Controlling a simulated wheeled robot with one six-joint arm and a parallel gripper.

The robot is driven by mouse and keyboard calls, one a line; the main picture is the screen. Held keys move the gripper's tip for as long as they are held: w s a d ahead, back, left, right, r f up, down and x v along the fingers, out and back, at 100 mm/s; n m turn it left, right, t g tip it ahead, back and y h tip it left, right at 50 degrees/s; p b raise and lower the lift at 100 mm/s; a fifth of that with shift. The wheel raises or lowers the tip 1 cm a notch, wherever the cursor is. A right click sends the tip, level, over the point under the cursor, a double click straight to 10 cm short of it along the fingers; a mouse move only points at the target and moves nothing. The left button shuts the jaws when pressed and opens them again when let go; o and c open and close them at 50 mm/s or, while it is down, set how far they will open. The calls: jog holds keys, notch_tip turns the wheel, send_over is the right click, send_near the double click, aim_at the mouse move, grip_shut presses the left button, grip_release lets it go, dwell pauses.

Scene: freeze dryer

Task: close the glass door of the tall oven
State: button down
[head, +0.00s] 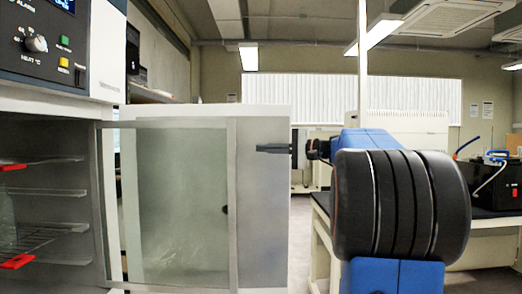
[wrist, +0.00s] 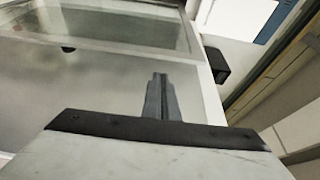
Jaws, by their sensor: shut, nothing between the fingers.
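The tall oven (head: 50,120) stands at the left in the head view, with its chamber open to me. Its glass door (head: 185,200) stands open, swung out to the right of the chamber, with a pale frame around a hazy pane. The door also fills the upper left of the wrist view (wrist: 110,80). My gripper (head: 258,148) is shut and empty. In the head view its tips overlap the right part of the door panel. In the wrist view my gripper (wrist: 160,78) points along the door's surface near its right edge. I cannot tell whether it touches.
Wire shelves (head: 50,232) with red clips (head: 15,262) are inside the chamber. A control panel with a knob (head: 37,44) is above. A bench with a dark box (head: 492,185) stands at the right. Open floor (head: 300,235) shows between the door and the bench.

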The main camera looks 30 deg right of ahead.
jog(key=x, duration=0.8)
jog(key=shift+w+a, duration=0.15)
jog(key=shift+a, duration=0.05)
